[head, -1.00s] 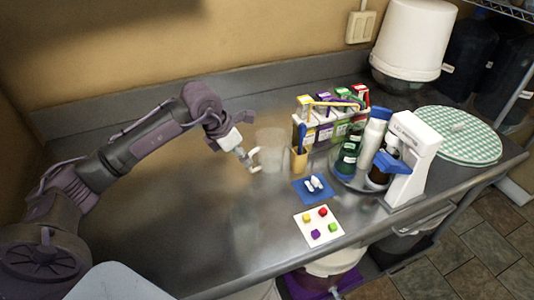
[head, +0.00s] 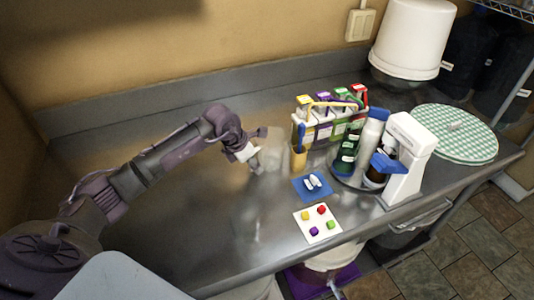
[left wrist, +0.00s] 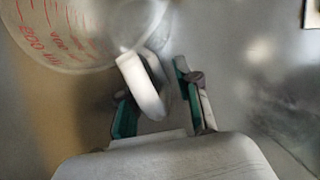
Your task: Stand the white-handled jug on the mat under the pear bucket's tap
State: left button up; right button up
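The clear jug (head: 272,150) stands on the steel counter, faint and partly hidden behind my left gripper (head: 254,164) in the head view. In the left wrist view, the jug (left wrist: 85,30) fills the upper left, with red markings on its side. Its white handle (left wrist: 143,87) reaches between the two fingers of my left gripper (left wrist: 160,95). The fingers are apart, with a gap to the right of the handle. A purple mat (head: 298,284) lies below the counter's front edge, by a pale bucket (head: 333,258). I cannot tell which fruit that bucket is for. My right gripper is not in view.
A yellowish cup (head: 298,158) stands close right of the jug, before a rack of coloured boxes (head: 330,120). A blue mat (head: 312,187) and a white card (head: 318,224) lie nearer the front. The counter's left part is clear.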

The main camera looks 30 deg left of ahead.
pick_arm(q)
grip_shut()
